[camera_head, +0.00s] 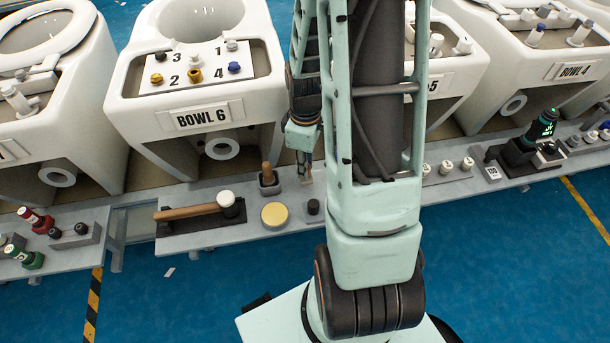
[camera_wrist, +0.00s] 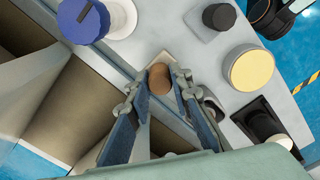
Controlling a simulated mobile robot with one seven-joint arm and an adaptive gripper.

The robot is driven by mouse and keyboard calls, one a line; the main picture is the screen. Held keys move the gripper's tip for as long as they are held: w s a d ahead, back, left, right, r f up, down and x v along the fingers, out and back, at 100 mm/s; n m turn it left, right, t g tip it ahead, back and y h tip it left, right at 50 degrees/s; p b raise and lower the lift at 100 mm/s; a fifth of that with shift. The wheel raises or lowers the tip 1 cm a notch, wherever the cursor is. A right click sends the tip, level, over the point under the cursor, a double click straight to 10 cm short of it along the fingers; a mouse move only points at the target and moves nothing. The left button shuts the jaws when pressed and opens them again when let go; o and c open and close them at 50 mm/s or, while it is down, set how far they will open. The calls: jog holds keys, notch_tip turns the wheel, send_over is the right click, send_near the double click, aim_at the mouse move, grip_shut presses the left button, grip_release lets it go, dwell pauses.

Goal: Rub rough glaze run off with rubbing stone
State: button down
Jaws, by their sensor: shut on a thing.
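My gripper (camera_head: 304,172) hangs over the bench's back edge, in front of Bowl 6 (camera_head: 203,118) and to its right. In the wrist view my gripper (camera_wrist: 160,75) is closed on a brown rounded piece (camera_wrist: 159,80), with a pale corner just beyond it. This may be the rubbing stone, but its lower part is mostly hidden. A wooden-handled tool (camera_head: 267,174) stands in a grey holder (camera_head: 269,187) left of the gripper in the head view. I cannot make out a glaze run on any bowl.
A mallet (camera_head: 200,210) lies on a black tray. A yellow disc (camera_head: 274,215) and a black knob (camera_head: 313,206) stand beside it; the disc also shows in the wrist view (camera_wrist: 250,69). Bowl 6's ledge holds several numbered fittings. My arm hides part of the bench.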

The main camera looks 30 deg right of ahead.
jog(key=shift+r+p, duration=1.75)
jog(key=shift+r, duration=0.6)
